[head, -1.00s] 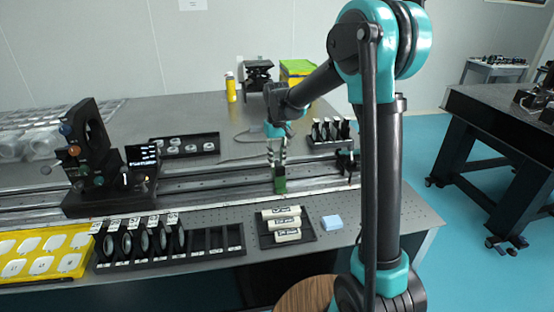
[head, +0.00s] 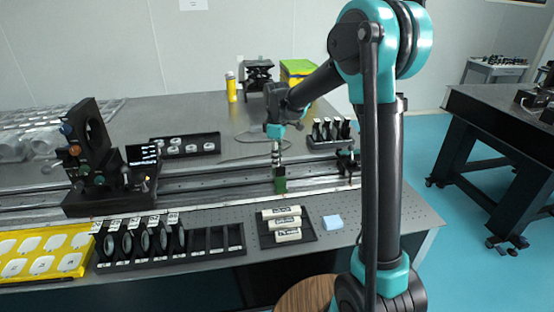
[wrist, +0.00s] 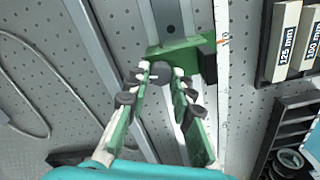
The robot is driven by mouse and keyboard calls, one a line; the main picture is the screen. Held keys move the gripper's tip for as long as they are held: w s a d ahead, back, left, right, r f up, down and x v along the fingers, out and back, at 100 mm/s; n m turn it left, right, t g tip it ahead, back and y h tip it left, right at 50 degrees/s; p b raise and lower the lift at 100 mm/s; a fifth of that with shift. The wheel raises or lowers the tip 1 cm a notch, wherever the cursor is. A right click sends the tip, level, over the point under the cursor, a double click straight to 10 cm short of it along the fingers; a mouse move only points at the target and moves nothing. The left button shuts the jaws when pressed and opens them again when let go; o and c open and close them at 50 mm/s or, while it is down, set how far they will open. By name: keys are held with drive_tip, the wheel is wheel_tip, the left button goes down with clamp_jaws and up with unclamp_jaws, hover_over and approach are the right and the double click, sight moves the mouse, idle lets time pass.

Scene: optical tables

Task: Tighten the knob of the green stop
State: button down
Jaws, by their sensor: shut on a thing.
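The green stop (head: 280,186) sits on the long rail, below my gripper (head: 277,165) in the head view. In the wrist view, the green stop (wrist: 192,50) shows as a green block across the rail, with a small dark knob (wrist: 162,75) at its near side. My gripper (wrist: 160,72) points down at the stop, and its two fingertips are shut on the knob, one on each side. Part of the knob is hidden by the fingertips.
The metal rail (head: 223,181) runs across the table. A dark tray (head: 266,240) with white labelled bars and a lens rack (head: 215,257) stand in front. A black optical mount (head: 90,160) stands left.

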drive_tip(key=shift+n, duration=1.5)
drive_tip(key=c, duration=1.3)
unclamp_jaws()
wheel_tip(320, 180, up, 12)
drive_tip(key=shift+r, duration=0.1)
